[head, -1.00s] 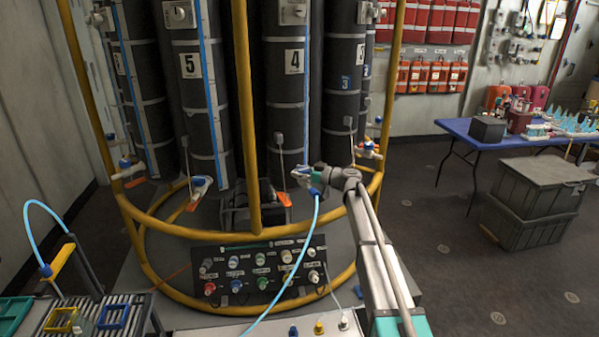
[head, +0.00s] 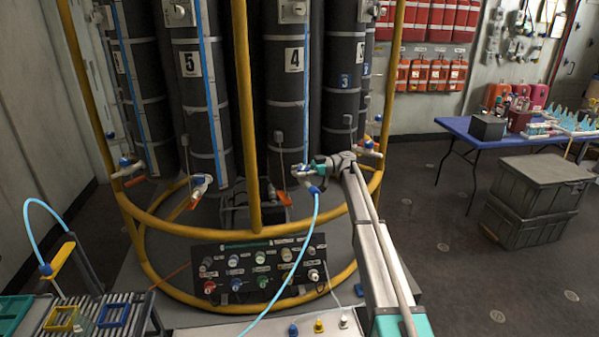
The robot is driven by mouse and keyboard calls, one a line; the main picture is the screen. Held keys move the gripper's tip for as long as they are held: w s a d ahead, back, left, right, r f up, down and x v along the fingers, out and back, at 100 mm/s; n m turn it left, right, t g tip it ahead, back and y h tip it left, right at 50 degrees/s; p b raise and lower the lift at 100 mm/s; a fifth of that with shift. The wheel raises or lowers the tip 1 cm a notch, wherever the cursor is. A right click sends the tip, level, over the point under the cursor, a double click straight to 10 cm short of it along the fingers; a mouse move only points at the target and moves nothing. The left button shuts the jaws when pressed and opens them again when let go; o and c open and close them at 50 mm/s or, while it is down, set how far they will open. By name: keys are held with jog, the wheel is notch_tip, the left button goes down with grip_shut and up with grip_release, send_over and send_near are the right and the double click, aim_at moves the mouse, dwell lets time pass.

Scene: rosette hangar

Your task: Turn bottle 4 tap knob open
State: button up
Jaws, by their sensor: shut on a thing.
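Bottle 4 (head: 294,90) is a tall black cylinder with a white "4" label, standing inside a yellow rail frame. Its small white tap (head: 303,172) is low at the bottle's foot, above the rail. A light blue hose (head: 304,235) with a blue end runs down from the tap. My gripper (head: 308,171) reaches in from the right and is shut at the tap. The knob is mostly hidden by the fingers and too small to show its angle.
Bottle 5 (head: 190,95) stands to the left with its own tap (head: 201,184). The yellow rail (head: 239,110) has an upright between the two bottles. A valve panel (head: 262,270) is below. A blue table (head: 470,135) and grey crates (head: 540,185) stand right.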

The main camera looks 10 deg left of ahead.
jog(key=shift+w+r+g, duration=0.1)
jog(key=shift+w+g, duration=0.15)
jog(key=shift+g, duration=0.05)
jog(key=o, duration=0.9)
jog(key=shift+d, duration=0.1)
jog(key=shift+o, duration=0.2)
jog(key=shift+s, duration=0.1)
jog(key=v, duration=0.7)
jog(key=shift+d, duration=0.2)
